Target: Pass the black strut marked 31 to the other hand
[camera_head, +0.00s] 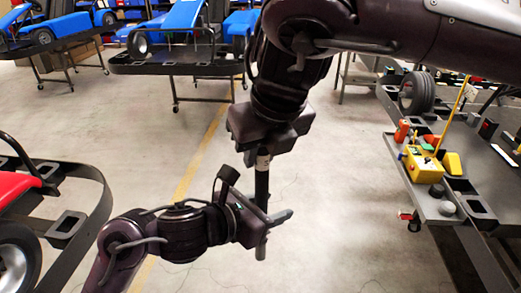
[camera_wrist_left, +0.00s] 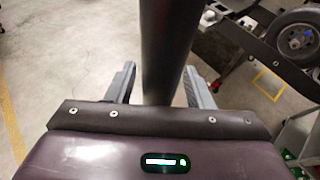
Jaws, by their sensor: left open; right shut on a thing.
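The black strut (camera_head: 261,186) hangs upright below my right gripper (camera_head: 264,148), which is shut on its upper part. A pale label shows on the strut just below that grip; its number is too small to read. My left gripper (camera_head: 268,216) is open at the strut's lower part, reaching in from the left. In the left wrist view, the strut (camera_wrist_left: 166,50) stands between the two spread fingers of my left gripper (camera_wrist_left: 163,88), with a visible gap on its left side. Any contact on the right side is unclear.
A dark stand (camera_head: 395,155) at the right carries a yellow box (camera_head: 423,168), an orange item and a wheel (camera_head: 416,92). Another stand (camera_head: 95,205) with a red kart is at the left. Blue karts on stands line the back. The floor between is clear.

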